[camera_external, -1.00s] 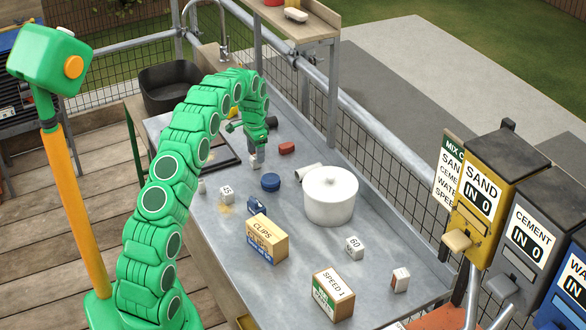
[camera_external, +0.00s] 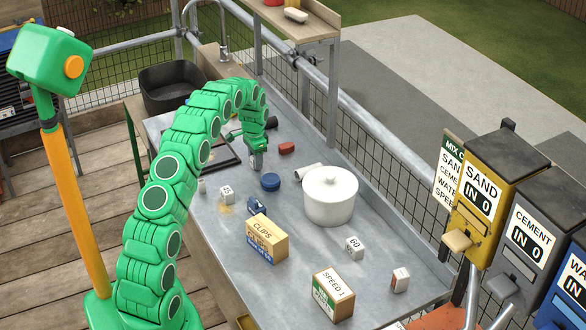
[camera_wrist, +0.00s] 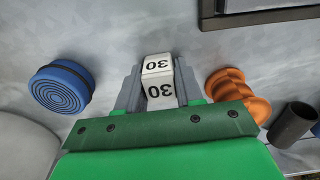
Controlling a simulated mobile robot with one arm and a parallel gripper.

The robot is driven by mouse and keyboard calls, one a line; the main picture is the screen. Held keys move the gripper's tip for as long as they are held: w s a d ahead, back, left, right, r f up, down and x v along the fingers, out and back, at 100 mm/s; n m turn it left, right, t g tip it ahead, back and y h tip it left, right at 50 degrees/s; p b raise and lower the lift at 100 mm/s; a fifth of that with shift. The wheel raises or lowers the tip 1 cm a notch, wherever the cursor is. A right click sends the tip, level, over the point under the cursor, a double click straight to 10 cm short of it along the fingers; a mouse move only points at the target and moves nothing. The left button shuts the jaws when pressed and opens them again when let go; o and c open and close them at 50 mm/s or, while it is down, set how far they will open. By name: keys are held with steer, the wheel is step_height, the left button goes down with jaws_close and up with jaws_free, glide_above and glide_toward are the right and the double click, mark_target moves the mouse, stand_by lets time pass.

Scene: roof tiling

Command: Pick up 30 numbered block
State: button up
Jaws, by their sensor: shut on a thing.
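A white block marked 30 (camera_wrist: 158,80) sits between the two grey fingers of my gripper (camera_wrist: 157,88) in the wrist view. My gripper is shut on it, with a finger against each side. In the external view my gripper (camera_external: 257,162) points down at the metal worktop (camera_external: 290,270), between the blue round lid and the dark frame. The block is hidden there by the fingers. I cannot tell whether it still touches the worktop.
A blue round lid (camera_wrist: 62,86) lies left of the gripper and an orange ribbed piece (camera_wrist: 237,92) lies right. A white pot (camera_external: 331,196), a CLIPS box (camera_external: 267,238), a 60 block (camera_external: 354,247) and a SPEED 1 box (camera_external: 334,293) stand on the worktop.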

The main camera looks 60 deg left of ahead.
steer(key=shift+r, duration=1.45)
steer(key=shift+s+d+r, duration=0.25)
steer(key=shift+r, duration=0.3)
steer(key=s+d+r, duration=0.9)
steer(key=s, duration=0.1)
